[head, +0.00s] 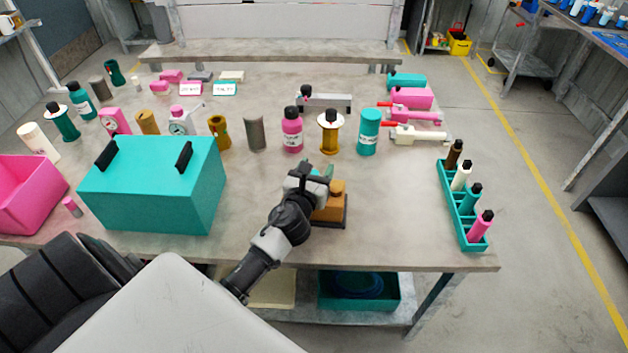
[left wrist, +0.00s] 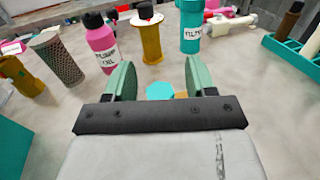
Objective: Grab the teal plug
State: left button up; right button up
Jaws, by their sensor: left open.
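My left gripper (head: 317,169) is open above the front middle of the table, over an orange-brown pump block (head: 334,203) on a dark base. In the left wrist view its two green fingers (left wrist: 158,74) stand apart. A teal hexagonal piece, seemingly the teal plug (left wrist: 159,91), shows between and below the fingers. Its lower part is hidden by my gripper body, and I cannot tell whether the fingers touch it. A sliver of the orange-brown block (left wrist: 182,95) shows beside it. In the head view the plug is mostly hidden by my gripper. My right gripper is not in view.
A large teal box (head: 150,195) stands left of my arm. Behind the gripper stand a pink bottle (head: 292,132), a yellow spool (head: 329,135) and a teal can (head: 368,135). A teal rack (head: 465,220) with bottles stands at right. The table between block and rack is clear.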

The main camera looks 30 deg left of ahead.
pick_arm(q)
jog(key=c, duration=1)
jog(key=shift+r, duration=0.1)
